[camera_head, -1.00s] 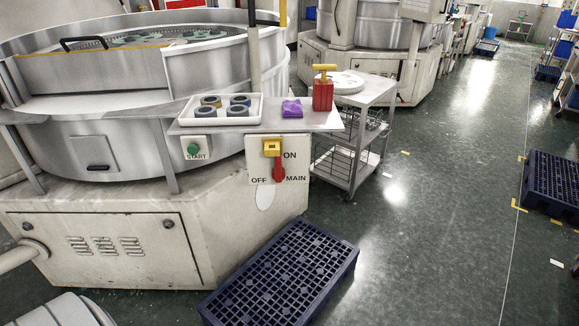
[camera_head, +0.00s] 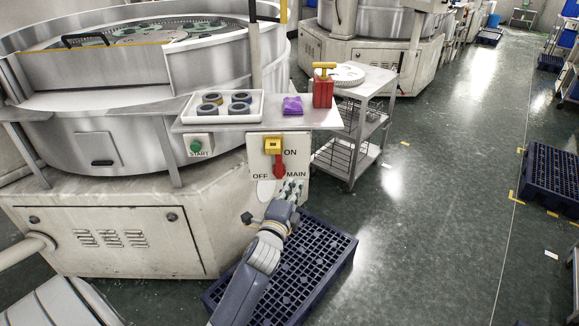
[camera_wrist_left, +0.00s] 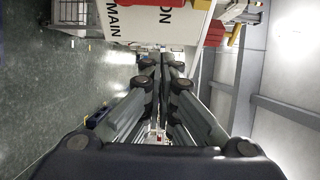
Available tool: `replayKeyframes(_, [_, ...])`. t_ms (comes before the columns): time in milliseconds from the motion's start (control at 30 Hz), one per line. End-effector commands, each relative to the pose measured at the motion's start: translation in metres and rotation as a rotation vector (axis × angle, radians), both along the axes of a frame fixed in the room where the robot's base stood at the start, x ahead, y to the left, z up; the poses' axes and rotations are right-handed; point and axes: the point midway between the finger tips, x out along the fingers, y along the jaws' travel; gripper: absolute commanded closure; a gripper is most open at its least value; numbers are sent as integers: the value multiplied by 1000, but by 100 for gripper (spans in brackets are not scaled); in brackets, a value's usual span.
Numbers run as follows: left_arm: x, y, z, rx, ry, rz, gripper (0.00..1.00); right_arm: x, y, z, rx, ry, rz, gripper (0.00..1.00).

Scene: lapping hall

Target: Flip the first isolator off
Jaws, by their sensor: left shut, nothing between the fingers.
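The first isolator is a yellow block (camera_head: 273,146) with a red handle (camera_head: 279,170) hanging down from it, on a pale panel (camera_head: 258,162) marked ON, OFF and MAIN on the near machine's front. Part of the panel also shows at the top of the left wrist view (camera_wrist_left: 125,30), turned on its side. My left gripper (camera_head: 291,186) is just below the red handle and overlaps the panel's lower edge in the head view; whether it touches is unclear. Its fingers (camera_wrist_left: 158,62) are together and empty. My right gripper is in neither view.
A green START button (camera_head: 195,147) is left of the panel. A blue pallet (camera_head: 335,262) lies below. A trolley (camera_head: 372,92) stands right.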

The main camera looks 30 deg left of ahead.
Motion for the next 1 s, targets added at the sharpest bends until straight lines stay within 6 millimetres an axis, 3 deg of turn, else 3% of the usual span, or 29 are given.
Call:
replayKeyframes(267, [16,5,1,-2,0,0,100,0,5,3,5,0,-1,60])
replayKeyframes(800, [97,29,1,-4,1,0,100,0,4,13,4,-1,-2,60])
replayKeyframes(1000, [79,52,2,0,2,-1,100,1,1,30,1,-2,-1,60])
